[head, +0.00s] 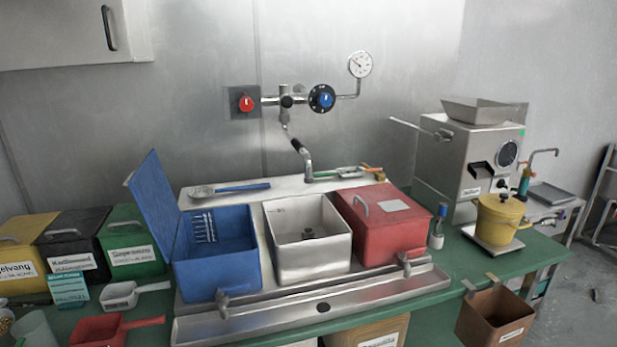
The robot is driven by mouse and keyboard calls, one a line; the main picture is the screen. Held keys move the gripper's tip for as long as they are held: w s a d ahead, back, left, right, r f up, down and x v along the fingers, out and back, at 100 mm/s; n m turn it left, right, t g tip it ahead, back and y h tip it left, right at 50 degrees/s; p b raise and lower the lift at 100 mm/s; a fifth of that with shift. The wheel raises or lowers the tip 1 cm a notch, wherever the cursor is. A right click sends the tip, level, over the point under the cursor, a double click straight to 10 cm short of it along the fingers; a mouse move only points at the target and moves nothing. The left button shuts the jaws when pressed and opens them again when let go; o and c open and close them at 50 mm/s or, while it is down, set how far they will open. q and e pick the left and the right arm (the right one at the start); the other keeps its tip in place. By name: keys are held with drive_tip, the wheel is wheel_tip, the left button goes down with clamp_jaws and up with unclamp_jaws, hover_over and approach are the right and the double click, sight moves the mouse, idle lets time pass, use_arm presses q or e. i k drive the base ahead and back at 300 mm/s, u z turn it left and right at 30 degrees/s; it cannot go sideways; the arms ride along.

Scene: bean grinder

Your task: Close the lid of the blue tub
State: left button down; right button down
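The blue tub (217,273) stands on the left of the metal sink unit, left of an open white basin. Its blue lid (155,205) is open, standing up and tilted outward on the tub's left side. The tub's inside shows, with a pale rack or marking on the inner wall. Neither of my grippers shows in the head view.
A red tub (383,235) with its lid shut stands right of the white basin (308,243). Green (131,250), black (75,256) and yellow (25,262) bins stand close on the left. A red scoop (113,327) and a white scoop (125,294) lie in front of them.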

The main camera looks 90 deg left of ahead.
sight(149, 186)
drive_tip(key=u, duration=0.05)
drive_tip(key=k, duration=1.2)
drive_tip(key=u, duration=4.4)
drive_tip(key=k, duration=0.7)
drive_tip(key=z, duration=1.4)
drive_tip(key=i, duration=0.25)
drive_tip(key=z, duration=0.1)
